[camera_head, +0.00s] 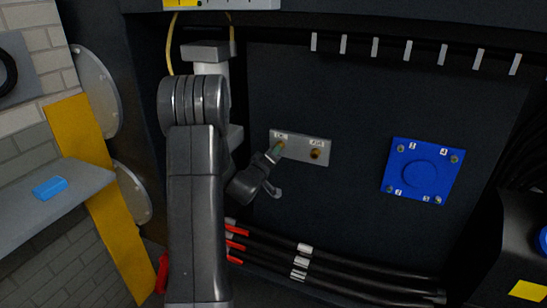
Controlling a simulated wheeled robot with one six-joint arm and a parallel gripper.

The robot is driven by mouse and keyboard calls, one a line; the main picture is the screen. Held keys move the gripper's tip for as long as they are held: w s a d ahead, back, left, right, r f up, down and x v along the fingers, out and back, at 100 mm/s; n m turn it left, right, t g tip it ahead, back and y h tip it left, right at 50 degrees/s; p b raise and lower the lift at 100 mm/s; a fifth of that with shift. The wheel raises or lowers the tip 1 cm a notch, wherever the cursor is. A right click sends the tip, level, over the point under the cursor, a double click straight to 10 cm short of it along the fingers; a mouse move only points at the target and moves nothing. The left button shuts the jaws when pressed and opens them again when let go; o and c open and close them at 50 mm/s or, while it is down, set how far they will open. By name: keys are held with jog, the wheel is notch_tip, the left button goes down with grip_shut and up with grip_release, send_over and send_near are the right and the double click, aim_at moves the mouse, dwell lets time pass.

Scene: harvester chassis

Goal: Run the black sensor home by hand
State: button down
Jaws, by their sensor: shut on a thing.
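A small light grey plate (300,149) on the dark back panel carries two brass ports, each with a small label above it. The right port (316,154) is open and empty. My gripper (275,153) is at the left port, reaching up to it from the lower left. Its jaws are shut on a small slim part, the black sensor, which lies in line with that port. The sensor is mostly hidden by the fingers. I cannot tell how deep it sits in the port.
A blue square cover (422,171) with numbered corner bolts is to the right. Black cables (330,263) with red ends run along the bottom. A row of white-tagged clips (408,51) hangs above. A blue item (50,187) lies on the grey shelf (85,190) at left. The panel around the plate is clear.

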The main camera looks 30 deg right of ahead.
jog(key=m+b, duration=0.9)
jog(key=m, duration=0.3)
jog(key=m+b, duration=1)
jog(key=m, duration=0.2)
jog(key=shift+w+d+r, duration=0.1)
jog(key=shift+d, duration=0.05)
jog(key=c, duration=1.2)
grip_release()
jog(key=shift+c, duration=1.3)
jog(key=shift+v, duration=1.1)
